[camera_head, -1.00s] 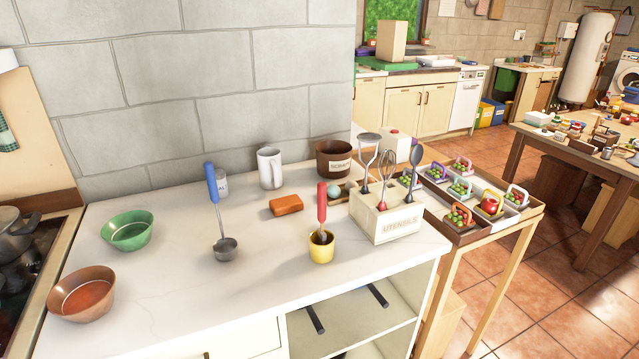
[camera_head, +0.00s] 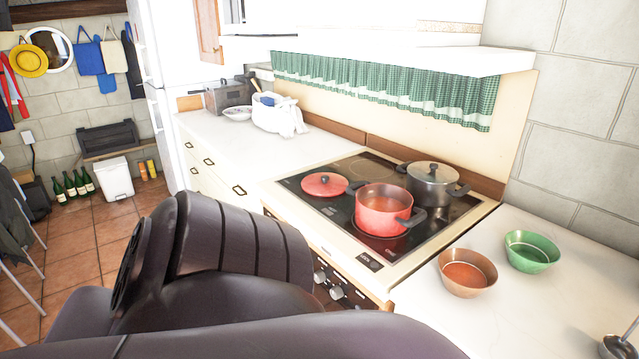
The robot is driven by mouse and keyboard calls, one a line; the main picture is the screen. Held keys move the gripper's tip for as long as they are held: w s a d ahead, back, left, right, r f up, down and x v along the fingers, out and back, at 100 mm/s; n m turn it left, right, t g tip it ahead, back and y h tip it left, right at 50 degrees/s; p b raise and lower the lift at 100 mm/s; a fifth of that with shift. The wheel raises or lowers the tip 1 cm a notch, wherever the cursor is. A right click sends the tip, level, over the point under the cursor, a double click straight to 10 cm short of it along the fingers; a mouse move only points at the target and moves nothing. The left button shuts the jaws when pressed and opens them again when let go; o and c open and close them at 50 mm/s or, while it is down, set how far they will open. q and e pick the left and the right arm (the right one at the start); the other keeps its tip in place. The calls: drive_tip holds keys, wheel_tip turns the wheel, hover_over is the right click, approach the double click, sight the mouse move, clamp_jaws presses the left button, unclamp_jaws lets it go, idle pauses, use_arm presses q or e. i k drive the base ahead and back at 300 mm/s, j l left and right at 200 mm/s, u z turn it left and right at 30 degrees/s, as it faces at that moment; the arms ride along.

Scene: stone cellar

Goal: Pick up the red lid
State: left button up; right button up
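The red lid (camera_head: 324,184) lies flat on the left part of the black stovetop, with a dark knob on top. It is left of a red pot (camera_head: 383,208), which stands uncovered on the stove with something red inside. The lid and pot appear apart. One of my dark arms fills the lower left and bottom of the head view, in front of the stove. Neither of my grippers shows.
A grey lidded pot (camera_head: 431,184) stands behind the red pot. A brown bowl (camera_head: 467,273) and a green bowl (camera_head: 531,251) sit on the right counter. The left counter (camera_head: 222,140) is mostly clear in front. A green checked curtain (camera_head: 385,88) hangs above the stove.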

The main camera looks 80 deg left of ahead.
sight(321, 185)
drive_tip(key=u, duration=2.5)
